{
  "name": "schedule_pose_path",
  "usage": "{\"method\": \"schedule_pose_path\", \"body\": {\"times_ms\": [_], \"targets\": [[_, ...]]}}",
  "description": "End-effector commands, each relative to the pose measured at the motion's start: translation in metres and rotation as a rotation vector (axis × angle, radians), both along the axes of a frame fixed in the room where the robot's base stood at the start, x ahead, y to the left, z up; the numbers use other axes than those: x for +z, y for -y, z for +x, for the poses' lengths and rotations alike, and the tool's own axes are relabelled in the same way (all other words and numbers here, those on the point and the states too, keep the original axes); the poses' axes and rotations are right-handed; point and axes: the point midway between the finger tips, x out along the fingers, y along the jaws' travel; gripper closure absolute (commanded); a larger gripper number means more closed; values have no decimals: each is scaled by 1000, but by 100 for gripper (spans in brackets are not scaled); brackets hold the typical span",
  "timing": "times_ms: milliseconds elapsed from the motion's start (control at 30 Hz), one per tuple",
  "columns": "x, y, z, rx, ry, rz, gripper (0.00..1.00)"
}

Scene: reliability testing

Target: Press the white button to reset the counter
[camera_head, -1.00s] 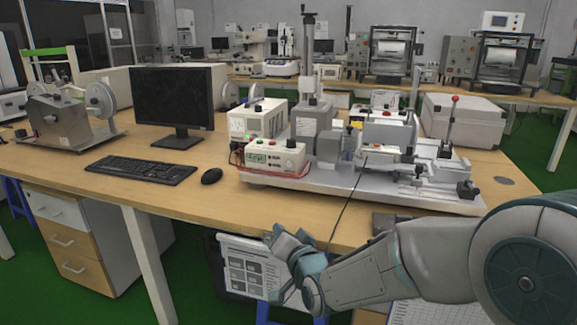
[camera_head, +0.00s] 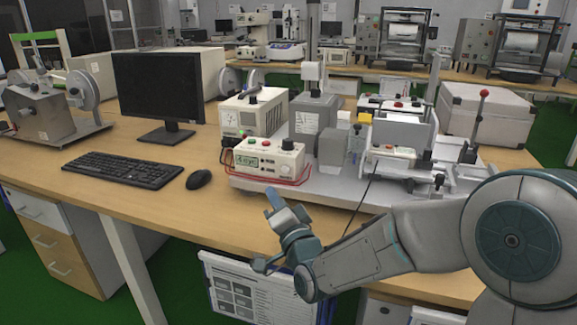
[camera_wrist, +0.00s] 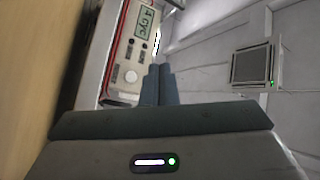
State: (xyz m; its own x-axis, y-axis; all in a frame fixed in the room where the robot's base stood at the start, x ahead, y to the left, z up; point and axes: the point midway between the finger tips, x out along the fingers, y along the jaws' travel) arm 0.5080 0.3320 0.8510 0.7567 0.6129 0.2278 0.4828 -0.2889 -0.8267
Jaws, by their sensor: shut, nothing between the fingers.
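The counter (camera_head: 268,158) is a white box with a small green display near the front of the bench. Its front panel also shows in the wrist view (camera_wrist: 120,72), turned sideways, with the display at the top, small dark controls below and a round white button (camera_wrist: 131,76) nearest me. My gripper (camera_head: 272,196) is shut and empty, in front of and below the counter, over the table's front edge. In the wrist view its fingers (camera_wrist: 158,72) are together, appearing just right of the white button. I cannot tell whether they touch the panel; in the head view they look apart.
A red cable (camera_head: 270,182) loops along the counter's base. Test equipment on a grey baseplate (camera_head: 330,188) stands to the right. A mouse (camera_head: 198,179), keyboard (camera_head: 123,170) and monitor (camera_head: 158,90) are at left. The table front (camera_head: 215,215) is clear.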

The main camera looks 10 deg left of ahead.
Motion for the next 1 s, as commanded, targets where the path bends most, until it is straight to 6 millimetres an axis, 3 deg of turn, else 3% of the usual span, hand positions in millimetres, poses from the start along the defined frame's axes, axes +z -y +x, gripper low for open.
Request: {"method": "schedule_pose_path", "body": {"times_ms": [200, 367, 800, 1000], "targets": [[0, -10, -7, 21, -1, 0, 100], [0, -9, 0, 18, -3, 0, 100], [-1, -2, 60, 13, -2, 0, 100], [-1, -1, 77, 14, 0, 0, 100]]}}
